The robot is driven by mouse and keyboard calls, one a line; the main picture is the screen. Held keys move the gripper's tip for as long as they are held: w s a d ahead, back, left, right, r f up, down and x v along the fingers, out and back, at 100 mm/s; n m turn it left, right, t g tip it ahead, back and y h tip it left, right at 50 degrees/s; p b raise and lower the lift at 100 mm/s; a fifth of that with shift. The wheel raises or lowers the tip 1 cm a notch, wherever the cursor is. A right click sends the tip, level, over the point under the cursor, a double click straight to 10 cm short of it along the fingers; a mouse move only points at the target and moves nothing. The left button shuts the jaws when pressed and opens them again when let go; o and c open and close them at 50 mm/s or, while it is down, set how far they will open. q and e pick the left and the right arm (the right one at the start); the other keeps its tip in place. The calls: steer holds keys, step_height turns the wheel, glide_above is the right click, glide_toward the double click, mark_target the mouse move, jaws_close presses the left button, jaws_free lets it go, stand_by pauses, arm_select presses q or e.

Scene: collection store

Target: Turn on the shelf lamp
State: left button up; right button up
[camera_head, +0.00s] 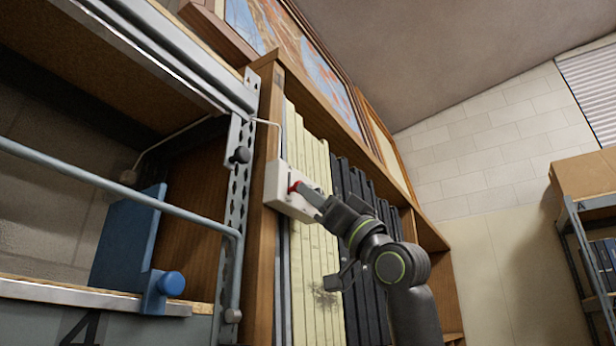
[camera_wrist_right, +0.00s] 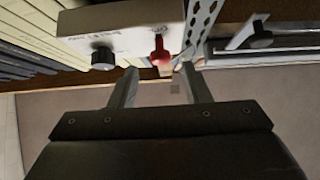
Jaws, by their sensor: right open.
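A white switch box (camera_head: 283,196) is fixed to the front edge of the wooden bookcase upright. It carries a red toggle (camera_head: 294,187), which shows in the right wrist view (camera_wrist_right: 160,52) beside a black knob (camera_wrist_right: 103,59). My right gripper (camera_head: 312,192) is at the box, close to the red toggle. In the right wrist view its two fingers (camera_wrist_right: 159,80) are spread, with the toggle ahead between their lines; I cannot tell whether they touch it. The toggle's far side is hidden. I cannot make out a lamp. My left gripper is out of view.
A grey metal rack (camera_head: 240,180) stands close on the left, with a protruding rail (camera_head: 120,190) and a blue bookend (camera_head: 125,240). Pale binders (camera_head: 315,270) and dark binders stand right behind my right gripper. A thin white cable (camera_head: 268,122) runs above the box.

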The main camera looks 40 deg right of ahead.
steer(key=p+x, duration=0.1)
steer(key=x, duration=0.2)
steer(key=shift+a, duration=0.1)
steer(key=shift+c, duration=0.2)
jaws_close()
